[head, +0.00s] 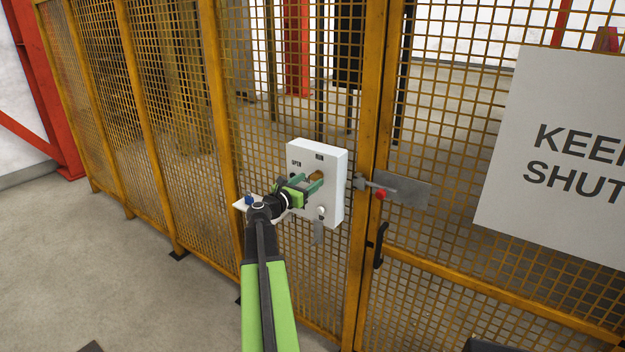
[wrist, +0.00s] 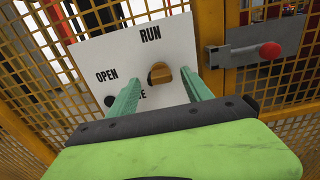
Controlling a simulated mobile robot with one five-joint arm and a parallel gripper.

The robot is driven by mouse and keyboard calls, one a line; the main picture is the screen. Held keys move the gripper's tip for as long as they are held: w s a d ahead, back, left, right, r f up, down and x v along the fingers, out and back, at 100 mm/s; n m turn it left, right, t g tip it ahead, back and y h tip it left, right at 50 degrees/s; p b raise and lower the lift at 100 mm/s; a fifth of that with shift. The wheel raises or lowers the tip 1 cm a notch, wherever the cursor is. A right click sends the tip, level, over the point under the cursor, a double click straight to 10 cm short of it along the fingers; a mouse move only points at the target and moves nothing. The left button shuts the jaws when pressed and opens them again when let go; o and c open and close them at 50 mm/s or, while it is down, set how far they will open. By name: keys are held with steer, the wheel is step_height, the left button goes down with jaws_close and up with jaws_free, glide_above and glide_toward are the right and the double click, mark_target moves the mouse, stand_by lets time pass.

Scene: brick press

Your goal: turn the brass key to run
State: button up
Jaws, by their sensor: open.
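The brass key (wrist: 160,74) sits in the face of a white switch box. In the wrist view the box's white panel (wrist: 110,58) carries the words RUN at the top and OPEN at the left; a third label is partly hidden behind my left finger. In the head view the brass key (head: 317,175) shows just beyond my fingertips, on the white box (head: 325,155). My gripper (head: 308,185) is open in front of the panel. In the wrist view its two green fingers (wrist: 160,92) stand apart on either side of the key, with a gap to each side.
The box is mounted on a yellow mesh fence beside a post (head: 368,120). To its right are a latch with a red knob (head: 381,194), a black handle (head: 379,245) and a white KEEP SHUT sign (head: 560,150). The concrete floor (head: 120,270) at left is clear.

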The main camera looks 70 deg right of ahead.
mark_target(315, 177)
steer(key=shift+x, duration=1.3)
